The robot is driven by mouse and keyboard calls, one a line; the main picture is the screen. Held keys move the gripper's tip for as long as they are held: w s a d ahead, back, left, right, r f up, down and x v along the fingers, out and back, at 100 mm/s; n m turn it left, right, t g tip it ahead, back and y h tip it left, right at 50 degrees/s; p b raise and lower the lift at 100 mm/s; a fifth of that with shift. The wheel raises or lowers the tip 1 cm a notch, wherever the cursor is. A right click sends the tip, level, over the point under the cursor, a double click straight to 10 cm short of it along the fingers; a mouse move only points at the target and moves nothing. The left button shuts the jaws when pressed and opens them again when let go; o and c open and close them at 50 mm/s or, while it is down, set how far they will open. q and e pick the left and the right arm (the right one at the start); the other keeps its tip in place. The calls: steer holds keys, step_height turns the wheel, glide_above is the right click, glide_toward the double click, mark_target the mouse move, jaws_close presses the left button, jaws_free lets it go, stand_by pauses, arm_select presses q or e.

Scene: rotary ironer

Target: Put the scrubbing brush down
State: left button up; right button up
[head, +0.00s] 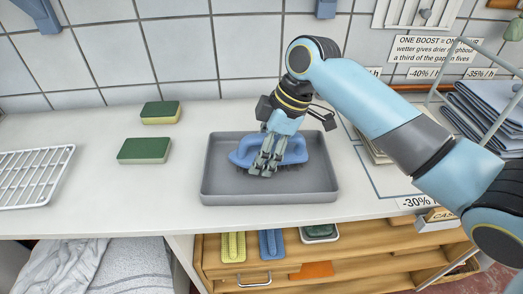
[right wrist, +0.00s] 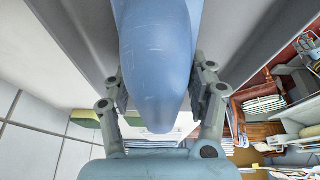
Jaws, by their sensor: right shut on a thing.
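A blue scrubbing brush (head: 242,154) is in the grey tray (head: 212,188), bristles down, within the tray's walls. I cannot tell whether its bristles touch the tray floor. My right gripper (head: 264,168) is shut on the brush's middle and hides part of it. In the right wrist view, the blue brush body (right wrist: 157,70) lies between the two fingers (right wrist: 160,92). My left gripper is not in view.
Two green and yellow sponges (head: 144,150) lie left of the tray. A white wire rack (head: 35,178) is at the far left. An open drawer (head: 300,253) below holds more brushes. Folded blue cloths (head: 487,110) are at the right. The counter between rack and tray is mostly clear.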

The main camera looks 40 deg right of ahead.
steer(key=shift+f, duration=0.1)
steer(key=o, duration=1)
steer(key=v, duration=1.2)
